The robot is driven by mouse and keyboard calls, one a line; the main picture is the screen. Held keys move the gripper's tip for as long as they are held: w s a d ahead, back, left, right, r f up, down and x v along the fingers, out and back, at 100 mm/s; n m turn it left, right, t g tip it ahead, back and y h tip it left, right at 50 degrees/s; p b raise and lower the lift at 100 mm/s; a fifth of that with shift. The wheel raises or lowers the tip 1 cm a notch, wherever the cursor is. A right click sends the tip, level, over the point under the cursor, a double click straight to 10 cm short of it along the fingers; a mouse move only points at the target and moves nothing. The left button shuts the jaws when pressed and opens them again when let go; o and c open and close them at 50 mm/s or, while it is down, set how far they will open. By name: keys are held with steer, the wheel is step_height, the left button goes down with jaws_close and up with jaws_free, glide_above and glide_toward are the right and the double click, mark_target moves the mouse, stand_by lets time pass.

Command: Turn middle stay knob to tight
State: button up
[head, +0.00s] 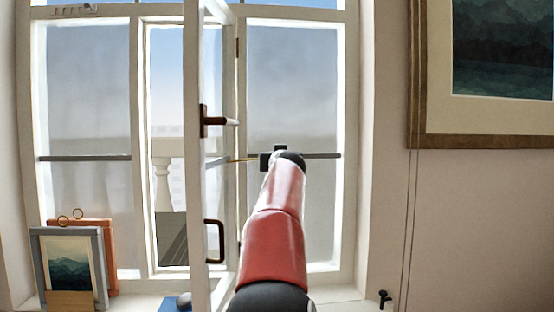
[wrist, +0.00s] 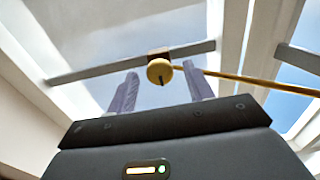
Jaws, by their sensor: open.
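The yellow stay knob (wrist: 159,71) shows in the wrist view, round with a dark mark running down from its middle. It sits at a brown block on a grey crossbar (wrist: 110,65), and a brass stay rod (wrist: 250,81) runs from there to the right. My gripper (wrist: 161,86) is open, one finger on each side of the knob in the picture. I cannot tell whether the fingers touch it. In the head view my gripper (head: 271,157) is in front of the crossbar on the right window pane, hiding the knob. The rod (head: 243,160) shows left of it.
An open white window sash (head: 197,215) with a lever handle (head: 218,121) and dark pull (head: 213,241) stands left of my arm. Picture frames (head: 72,262) lean at lower left. A framed painting (head: 415,90) hangs on the right wall.

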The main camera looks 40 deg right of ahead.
steer(key=shift+c, duration=0.4)
steer(key=c, duration=0.9)
steer(key=shift+m, duration=0.4)
steer(key=shift+m+p, duration=1.75)
steer(key=shift+m, duration=6.85)
